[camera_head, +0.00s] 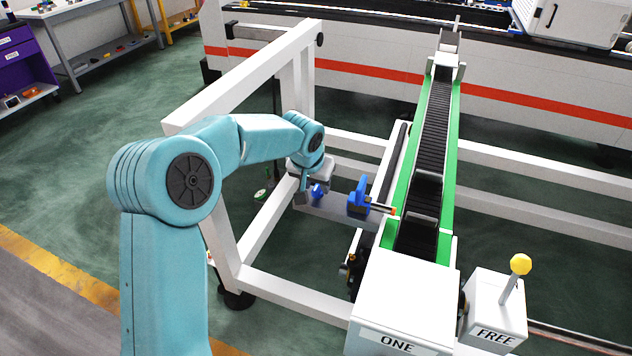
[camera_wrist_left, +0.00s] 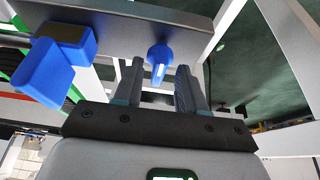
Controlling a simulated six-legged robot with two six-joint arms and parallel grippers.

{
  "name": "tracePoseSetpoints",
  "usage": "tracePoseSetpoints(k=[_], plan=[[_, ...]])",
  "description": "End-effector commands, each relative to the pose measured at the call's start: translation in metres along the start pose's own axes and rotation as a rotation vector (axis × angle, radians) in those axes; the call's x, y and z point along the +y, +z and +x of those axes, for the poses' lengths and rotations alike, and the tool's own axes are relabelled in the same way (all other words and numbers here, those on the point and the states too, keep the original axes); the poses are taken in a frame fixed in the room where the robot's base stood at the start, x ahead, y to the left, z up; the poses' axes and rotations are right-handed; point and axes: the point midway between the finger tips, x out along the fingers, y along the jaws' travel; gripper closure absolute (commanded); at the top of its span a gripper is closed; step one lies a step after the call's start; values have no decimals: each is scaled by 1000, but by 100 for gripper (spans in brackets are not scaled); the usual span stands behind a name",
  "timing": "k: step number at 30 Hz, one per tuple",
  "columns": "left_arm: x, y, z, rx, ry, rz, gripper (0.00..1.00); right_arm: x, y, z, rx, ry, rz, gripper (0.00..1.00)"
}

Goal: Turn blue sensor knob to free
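The small blue sensor knob (camera_head: 318,191) sits on the side of a grey rail beside the conveyor. In the left wrist view the knob (camera_wrist_left: 160,54) shows a white stripe along its handle, which points roughly down the picture. My left gripper (camera_head: 304,187) is at the knob. In the left wrist view my left gripper (camera_wrist_left: 159,75) is open, with a dark finger on each side of the knob and gaps visible. I cannot tell how deep the knob lies between the fingers. My right gripper is not in view.
A larger blue sensor bracket (camera_head: 358,197) stands on the rail beside the knob; it also shows in the left wrist view (camera_wrist_left: 45,75). White frame beams (camera_head: 240,85) surround my left arm. A green-edged conveyor (camera_head: 432,130) and a yellow-tipped lever (camera_head: 520,264) on a box marked FREE stand right.

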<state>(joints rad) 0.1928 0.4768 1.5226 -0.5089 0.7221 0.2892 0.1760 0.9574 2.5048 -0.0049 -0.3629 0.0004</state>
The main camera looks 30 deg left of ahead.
Motion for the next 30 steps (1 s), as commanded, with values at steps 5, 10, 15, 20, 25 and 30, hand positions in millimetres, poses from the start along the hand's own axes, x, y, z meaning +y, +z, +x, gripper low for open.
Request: tracePoseSetpoints(k=[5,10,15,20,25,30], plan=[[0,0,0,-1,0,1,100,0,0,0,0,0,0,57],[0,0,0,0,-1,-2,100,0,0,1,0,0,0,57],[1,1,2,0,-13,-30,100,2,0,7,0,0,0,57],[2,2,4,1,-43,-101,100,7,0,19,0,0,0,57],[3,2,4,3,-94,-226,100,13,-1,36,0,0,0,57],[4,1,4,2,-156,-372,100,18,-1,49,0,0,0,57]])
